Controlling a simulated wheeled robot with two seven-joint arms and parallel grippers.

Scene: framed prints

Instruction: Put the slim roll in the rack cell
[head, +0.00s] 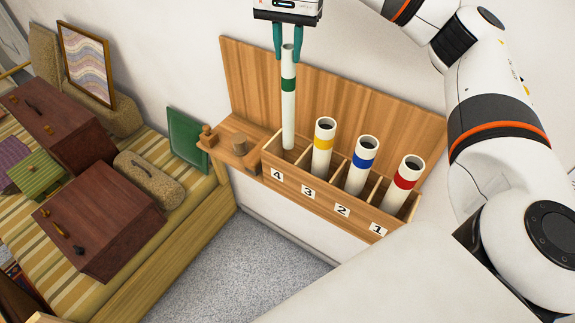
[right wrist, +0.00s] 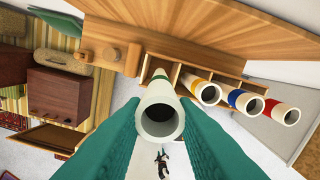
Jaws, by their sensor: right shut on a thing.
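The slim roll (head: 288,105), a thin white tube with a green band, stands upright with its lower end inside cell 4 of the wooden rack (head: 330,205). My right gripper (head: 289,42) is shut on its top end; the roll's open mouth (right wrist: 160,121) shows between the green fingers in the right wrist view. Whether the roll's bottom touches the cell floor is hidden by the rack's front board. Cells 3, 2 and 1 hold wider white rolls with a yellow band (head: 323,146), a blue band (head: 361,165) and a red band (head: 403,186). My left gripper is not in view.
A small wooden shelf with pegs (head: 240,150) adjoins the rack's left end. A wooden back panel (head: 330,95) rises behind the rack. At left, a striped bench (head: 160,235) holds dark boxes (head: 98,222), a bolster (head: 150,178) and a framed print (head: 86,62).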

